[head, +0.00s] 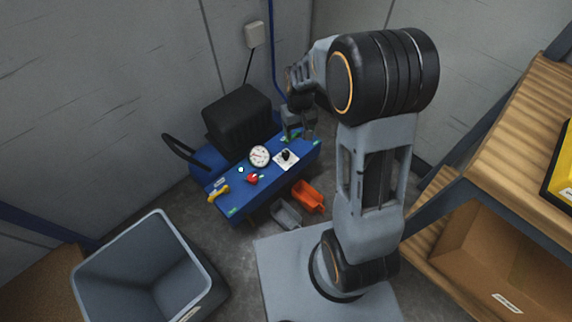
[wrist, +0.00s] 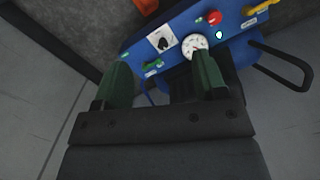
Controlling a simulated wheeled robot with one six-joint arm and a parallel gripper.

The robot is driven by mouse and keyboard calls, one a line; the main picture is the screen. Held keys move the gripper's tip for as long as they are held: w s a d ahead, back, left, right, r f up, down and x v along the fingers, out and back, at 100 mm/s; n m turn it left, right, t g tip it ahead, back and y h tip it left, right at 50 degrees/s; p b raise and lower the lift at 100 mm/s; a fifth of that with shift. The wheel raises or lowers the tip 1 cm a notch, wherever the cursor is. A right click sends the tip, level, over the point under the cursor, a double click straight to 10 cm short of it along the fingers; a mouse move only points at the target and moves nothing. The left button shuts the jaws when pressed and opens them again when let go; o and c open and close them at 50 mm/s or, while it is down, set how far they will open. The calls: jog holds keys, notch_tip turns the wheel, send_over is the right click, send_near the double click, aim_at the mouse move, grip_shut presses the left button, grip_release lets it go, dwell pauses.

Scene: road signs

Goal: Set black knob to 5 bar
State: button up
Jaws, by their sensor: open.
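The black knob (head: 287,155) sits on a white square plate on the top of the blue machine (head: 240,203). In the wrist view the black knob (wrist: 161,42) shows on its white plate near the top; its pointer setting is too small to read. A round white gauge (head: 260,156) is to the left of the knob; it also shows in the wrist view (wrist: 194,45), but its reading cannot be made out. My gripper (head: 299,136) is open and empty, behind and right of the knob, apart from it. Its two green fingers show in the wrist view (wrist: 163,80).
A red knob (head: 252,179), a yellow handle (head: 218,193) and a green part (head: 292,138) are also on the machine. A black box (head: 236,118) stands behind. Orange (head: 308,196) and grey (head: 286,213) bins lie in front. A large grey bin (head: 150,272) stands left, wooden shelves (head: 520,130) right.

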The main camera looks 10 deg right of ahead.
jog(key=w+f+n+b, duration=0.1)
jog(key=w+f+b, duration=0.35)
jog(key=f, duration=0.65)
jog(key=w+f+n+b, duration=0.25)
jog(key=w+f, duration=0.35)
jog(key=f, duration=0.6)
jog(key=n+t, duration=0.1)
jog(key=n, duration=0.1)
send_near(286, 152)
jog(key=shift+n, duration=0.25)
notch_tip(286, 152, down, 10)
jog(key=b, duration=0.5)
jog(key=shift+s+f, duration=0.1)
jog(key=c, duration=0.9)
